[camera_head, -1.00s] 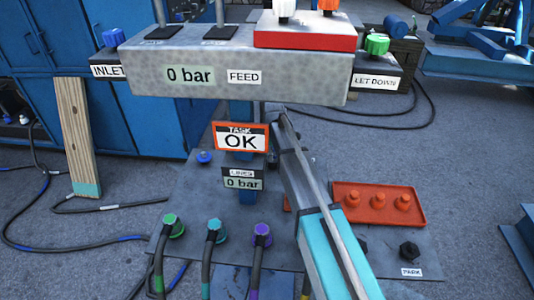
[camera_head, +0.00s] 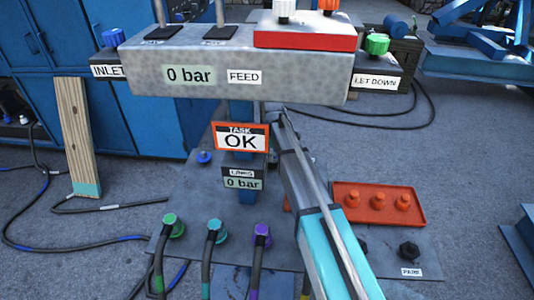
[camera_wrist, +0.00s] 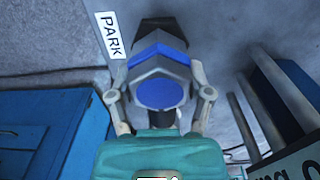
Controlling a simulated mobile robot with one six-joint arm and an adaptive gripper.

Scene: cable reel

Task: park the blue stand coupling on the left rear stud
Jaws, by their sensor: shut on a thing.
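In the wrist view my gripper (camera_wrist: 162,98) is shut on the blue coupling (camera_wrist: 160,94), with one finger on each side of its grey hexagonal body. A blue band and a dark part (camera_wrist: 162,29) show beyond it. I cannot tell whether that dark part is a stud or whether the coupling is seated. A white PARK label (camera_wrist: 111,35) is just left of it. In the head view my gripper is hidden behind the feed block and sign. A small blue cap (camera_head: 204,157) shows at the plate's left rear; I cannot tell whether it is the held coupling.
The feed block (camera_head: 150,75) and TASK OK sign (camera_head: 240,137) stand over the grey plate (camera_head: 190,190). Green (camera_head: 173,226), teal (camera_head: 215,231) and purple (camera_head: 261,235) couplings line its front. A red tray (camera_head: 379,217) and a dark stud (camera_head: 408,250) are right. Blue cabinets (camera_head: 40,60) stand left.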

